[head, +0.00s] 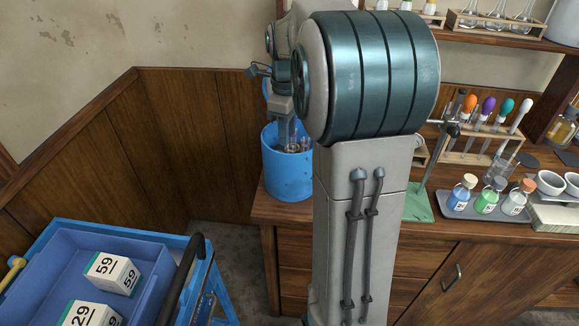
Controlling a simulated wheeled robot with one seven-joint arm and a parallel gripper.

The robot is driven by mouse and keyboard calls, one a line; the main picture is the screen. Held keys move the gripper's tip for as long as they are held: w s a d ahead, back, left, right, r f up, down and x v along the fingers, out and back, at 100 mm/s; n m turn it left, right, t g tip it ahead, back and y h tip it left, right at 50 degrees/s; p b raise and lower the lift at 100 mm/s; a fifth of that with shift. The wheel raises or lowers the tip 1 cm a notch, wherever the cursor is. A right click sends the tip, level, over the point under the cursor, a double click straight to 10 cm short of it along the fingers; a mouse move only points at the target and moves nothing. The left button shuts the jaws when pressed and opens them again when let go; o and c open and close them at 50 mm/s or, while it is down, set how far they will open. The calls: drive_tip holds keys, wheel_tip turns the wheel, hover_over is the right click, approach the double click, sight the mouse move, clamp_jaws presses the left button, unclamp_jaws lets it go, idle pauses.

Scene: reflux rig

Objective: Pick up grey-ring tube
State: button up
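I cannot make out a grey-ring tube for certain. Small tube-like things (299,146) show at the mouth of a blue bin (288,175) at the bench's left end, too small to tell their ring colours. My gripper (285,138) points down at the bin's mouth, just beside these things. Its fingertips are small and partly hidden, so I cannot tell whether it is open or holds anything. My large arm link covers the middle of the view and hides part of the bin and bench.
A wooden rack (455,157) of coloured-bulb droppers stands at the right on the wooden bench (265,207). In front are a grey tray (453,213) of bottles and a stand with a green base (418,205). A blue cart (62,228) with numbered boxes stands lower left.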

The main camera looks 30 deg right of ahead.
sight(290, 147)
drive_tip(key=f, duration=0.8)
drive_tip(key=shift+s+d+f, duration=0.1)
drive_tip(key=shift+d, duration=0.2)
drive_tip(key=c, duration=0.6)
